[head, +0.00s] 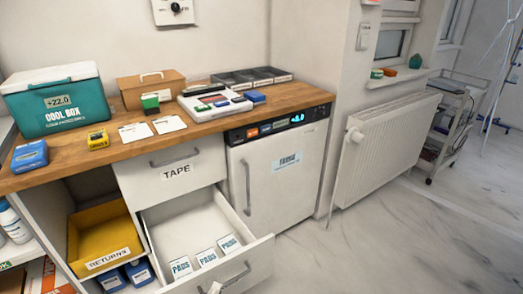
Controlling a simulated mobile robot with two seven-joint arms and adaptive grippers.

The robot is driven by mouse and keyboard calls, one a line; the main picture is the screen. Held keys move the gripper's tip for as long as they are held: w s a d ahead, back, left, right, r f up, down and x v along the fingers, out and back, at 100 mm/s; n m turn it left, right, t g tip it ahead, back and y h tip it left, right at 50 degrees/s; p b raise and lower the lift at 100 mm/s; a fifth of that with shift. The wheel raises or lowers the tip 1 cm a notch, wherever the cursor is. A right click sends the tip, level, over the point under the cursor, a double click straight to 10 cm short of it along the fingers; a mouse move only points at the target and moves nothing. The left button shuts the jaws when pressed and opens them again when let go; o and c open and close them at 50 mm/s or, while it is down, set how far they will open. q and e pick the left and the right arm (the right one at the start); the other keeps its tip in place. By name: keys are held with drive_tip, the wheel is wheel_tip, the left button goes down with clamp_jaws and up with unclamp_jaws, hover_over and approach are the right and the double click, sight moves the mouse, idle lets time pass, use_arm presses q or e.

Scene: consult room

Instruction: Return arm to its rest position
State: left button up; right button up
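Only a small pale part of what looks like my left gripper (213,288) shows at the bottom edge, by the front of the open drawer (262,246). Its fingers are too cut off to tell whether they are open or shut, or whether they touch the drawer handle (237,277). My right gripper is not in view.
Below are a closed TAPE drawer (175,172), a yellow returns bin (100,235) and a white fridge (285,170).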

use_arm(q)
drive_tip(key=s+r+m+h+p, duration=0.1)
drive_tip(key=s+r+m+p, duration=0.1)
drive_tip(key=s+r+m, duration=0.3)
drive_tip(key=s+a+f+m+g+y+p, duration=0.2)
drive_tip(key=s+a+f+m+g+p, duration=0.3)
drive_tip(key=m, duration=0.7)
drive_tip(key=s+a+f, duration=0.2)
drive_tip(key=s+f, duration=0.2)
drive_tip(key=s, duration=0.1)
drive_tip(key=shift+s+a+f+m+g+y+p, duration=0.15)
drive_tip(key=shift+s+f+m+g+y+p, duration=0.15)
drive_tip(key=shift+s+g+y+p, duration=0.1)
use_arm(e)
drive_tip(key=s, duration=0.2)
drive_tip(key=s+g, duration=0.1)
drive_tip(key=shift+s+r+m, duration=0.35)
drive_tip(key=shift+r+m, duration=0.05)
